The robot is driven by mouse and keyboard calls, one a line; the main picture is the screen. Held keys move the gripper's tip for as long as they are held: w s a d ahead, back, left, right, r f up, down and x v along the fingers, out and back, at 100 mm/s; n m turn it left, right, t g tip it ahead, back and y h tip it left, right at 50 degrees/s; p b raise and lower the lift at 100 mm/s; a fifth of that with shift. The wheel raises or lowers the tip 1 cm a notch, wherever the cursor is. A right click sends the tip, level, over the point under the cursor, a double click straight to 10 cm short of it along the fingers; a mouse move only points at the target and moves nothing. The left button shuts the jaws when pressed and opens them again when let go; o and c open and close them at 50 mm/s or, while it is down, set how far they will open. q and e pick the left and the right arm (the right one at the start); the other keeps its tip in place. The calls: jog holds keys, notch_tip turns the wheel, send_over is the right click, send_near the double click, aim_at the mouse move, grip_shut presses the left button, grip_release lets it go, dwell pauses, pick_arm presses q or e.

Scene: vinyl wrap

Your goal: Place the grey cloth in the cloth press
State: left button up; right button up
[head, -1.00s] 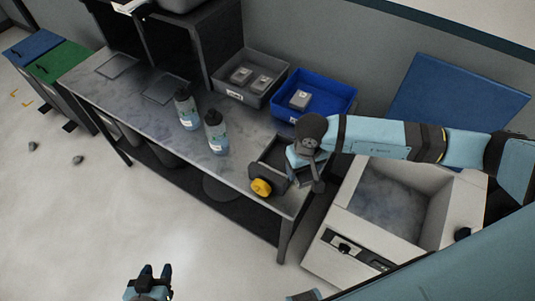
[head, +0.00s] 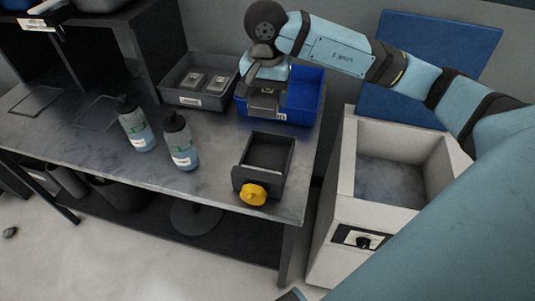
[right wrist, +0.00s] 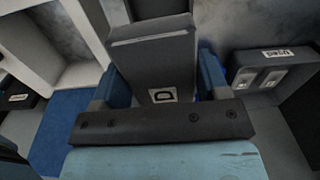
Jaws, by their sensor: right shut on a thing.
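My right gripper (head: 264,100) is over the left part of the blue bin (head: 317,92), pointing down. It is shut on the grey cloth, a flat grey block seen best in the right wrist view (right wrist: 155,60); in the head view the hand mostly hides it. The likely cloth press is a dark grey open-topped box (head: 240,172) with a yellow knob (head: 253,194) on its front. It looks empty and stands near the table's front right corner, in front of the blue bin. My left gripper is not in view.
A grey bin (head: 198,103) with two grey packs stands left of the blue bin. Two bottles (head: 138,130) (head: 180,145) stand on the table (head: 110,165), left of the box. A white machine (head: 350,190) with an open basin is to the right.

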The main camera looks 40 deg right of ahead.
jog(key=shift+d, duration=0.15)
jog(key=shift+f+m, duration=0.15)
jog(key=shift+m, duration=0.15)
send_over(268, 159)
notch_tip(268, 159, down, 14)
jog(key=shift+r+b, duration=0.15)
jog(key=shift+b, duration=0.3)
jog(key=shift+f, duration=2.7)
jog(key=shift+f+b, duration=0.15)
jog(key=shift+b, duration=0.15)
jog(key=o, duration=0.5)
jog(key=shift+o, duration=0.6)
